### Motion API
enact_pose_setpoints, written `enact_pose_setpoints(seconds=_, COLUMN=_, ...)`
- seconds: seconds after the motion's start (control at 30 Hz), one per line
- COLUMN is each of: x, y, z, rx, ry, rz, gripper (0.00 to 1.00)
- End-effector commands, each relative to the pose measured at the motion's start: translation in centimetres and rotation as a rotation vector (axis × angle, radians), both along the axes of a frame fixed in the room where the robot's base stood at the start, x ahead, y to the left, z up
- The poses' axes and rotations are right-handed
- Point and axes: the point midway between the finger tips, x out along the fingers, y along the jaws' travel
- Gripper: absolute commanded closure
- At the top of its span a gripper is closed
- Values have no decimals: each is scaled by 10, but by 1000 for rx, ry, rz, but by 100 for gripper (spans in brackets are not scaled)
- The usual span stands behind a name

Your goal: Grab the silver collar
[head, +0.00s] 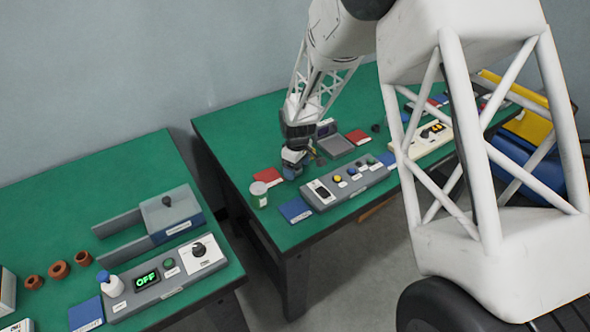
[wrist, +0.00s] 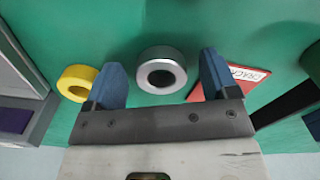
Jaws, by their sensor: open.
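The silver collar (wrist: 161,70) is a short metal ring with a dark hole, seen in the wrist view on the green table top. My gripper (wrist: 162,80) is open, with one blue finger to the left of the collar and one to the right. In the picture, the collar appears between the fingertips with gaps on both sides; I cannot tell how far below them it is. In the head view my gripper (head: 292,165) is low over the middle green table (head: 225,130), and the collar cannot be made out there.
A yellow ring (wrist: 77,82) lies close beside the left finger. A red labelled card (wrist: 228,82) lies by the right finger. A grey control panel (head: 345,184), a blue card (head: 295,210) and a lidded jar (head: 259,193) are near my gripper. A second green table (head: 60,215) stands at left.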

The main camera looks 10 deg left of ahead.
Motion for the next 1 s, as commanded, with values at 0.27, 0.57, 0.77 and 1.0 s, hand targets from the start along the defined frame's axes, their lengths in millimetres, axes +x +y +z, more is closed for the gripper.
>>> enact_pose_setpoints(seconds=0.27, x=0, y=0, z=-3, rx=1, ry=-1, rz=0, gripper=20)
enact_pose_setpoints(seconds=0.57, x=0, y=0, z=-3, rx=1, ry=-1, rz=0, gripper=20)
enact_pose_setpoints(seconds=0.77, x=0, y=0, z=-3, rx=1, ry=-1, rz=0, gripper=43)
enact_pose_setpoints(seconds=1.0, x=0, y=0, z=-3, rx=1, ry=-1, rz=0, gripper=80)
